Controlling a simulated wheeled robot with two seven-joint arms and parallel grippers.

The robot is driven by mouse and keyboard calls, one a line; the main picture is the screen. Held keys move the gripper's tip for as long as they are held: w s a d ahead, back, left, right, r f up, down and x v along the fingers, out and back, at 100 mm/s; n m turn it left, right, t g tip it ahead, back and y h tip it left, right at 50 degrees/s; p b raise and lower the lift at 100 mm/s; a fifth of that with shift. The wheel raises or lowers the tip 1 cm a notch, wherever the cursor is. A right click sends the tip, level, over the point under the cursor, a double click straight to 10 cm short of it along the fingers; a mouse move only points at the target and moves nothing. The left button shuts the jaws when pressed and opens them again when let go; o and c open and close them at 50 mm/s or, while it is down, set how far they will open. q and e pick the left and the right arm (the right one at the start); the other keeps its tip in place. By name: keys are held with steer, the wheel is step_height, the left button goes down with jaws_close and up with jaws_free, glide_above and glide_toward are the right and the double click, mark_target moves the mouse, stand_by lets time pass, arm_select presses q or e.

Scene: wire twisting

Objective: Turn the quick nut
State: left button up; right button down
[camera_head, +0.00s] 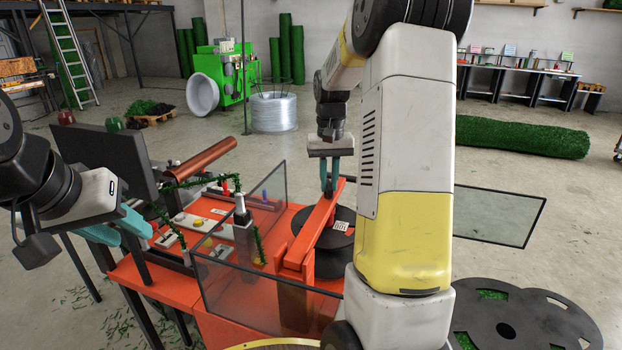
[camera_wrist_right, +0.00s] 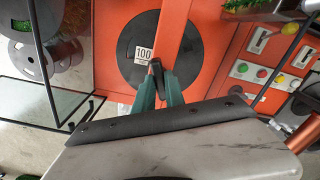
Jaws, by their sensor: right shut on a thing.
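The black quick nut (camera_wrist_right: 156,72) sits over the middle of the black spool disc (camera_wrist_right: 135,45), beside the orange bar, in the right wrist view. My right gripper (camera_wrist_right: 158,88) is shut on it with teal fingers on both sides. In the head view my right gripper (camera_head: 329,183) points down at the orange bar (camera_head: 315,228) above the disc (camera_head: 335,240), and the nut is mostly hidden by the fingers. My left gripper (camera_head: 124,232) has its teal fingers apart near the machine's left side, with nothing visible between them.
The orange machine table (camera_head: 150,283) carries a control panel and a clear guard (camera_head: 235,290). A dark monitor (camera_head: 105,155) stands near my left arm. Open floor surrounds the machine.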

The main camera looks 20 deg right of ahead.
mark_target(329, 184)
steer(key=m, duration=0.5)
steer(key=shift+m, duration=0.3)
steer(key=m, duration=0.5)
steer(key=shift+m, duration=0.3)
steer(key=c, duration=1.4)
jaws_free()
step_height(329, 184, up, 8)
steer(key=shift+f, duration=0.1)
